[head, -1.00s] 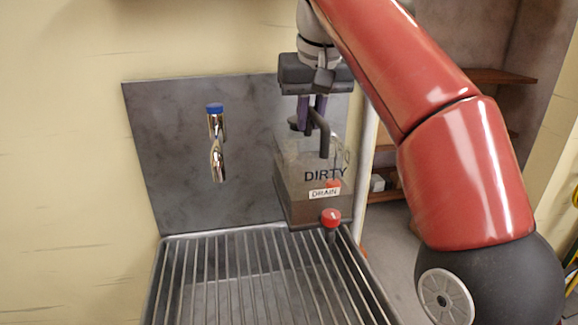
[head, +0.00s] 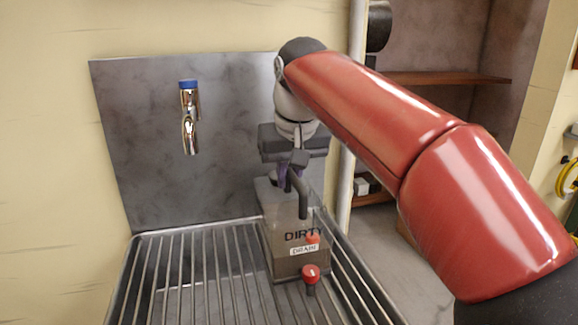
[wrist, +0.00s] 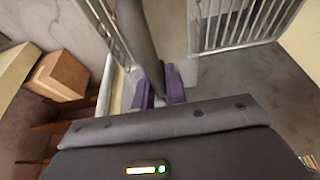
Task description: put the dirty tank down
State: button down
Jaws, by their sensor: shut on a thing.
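The dirty tank (head: 296,262) is a clear box with murky grey-brown contents, labelled DIRTY and DRAIN. It has a red-knobbed drain tap (head: 310,274) low on its front and a dark handle (head: 298,192) on top. It is upright over the right back part of the slatted metal rack (head: 195,280), its base at the level of the bars; I cannot tell whether it touches them. My gripper (head: 284,178) is shut on the handle from above. In the wrist view the purple fingertips (wrist: 160,88) close around the dark handle.
A blue-topped chrome tap (head: 189,118) is on the grey back panel (head: 140,150), left of the tank. The rack is clear to the left and front. A pale pipe (head: 349,140) and wooden shelves (head: 440,78) are at right. A cardboard box (wrist: 58,75) shows in the wrist view.

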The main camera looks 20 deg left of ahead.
aim_at(289, 193)
jog(key=shift+f+b, duration=0.55)
jog(key=shift+f, duration=1.1)
jog(key=shift+f, duration=0.15)
jog(key=c, duration=1.4)
grip_release()
jog(key=shift+f, duration=0.1)
jog(key=shift+c, duration=0.2)
jog(key=p+v, duration=0.3)
jog(key=v, duration=0.8)
jog(key=shift+r, duration=0.35)
jog(key=shift+s+r, duration=0.15)
jog(key=shift+r, duration=0.15)
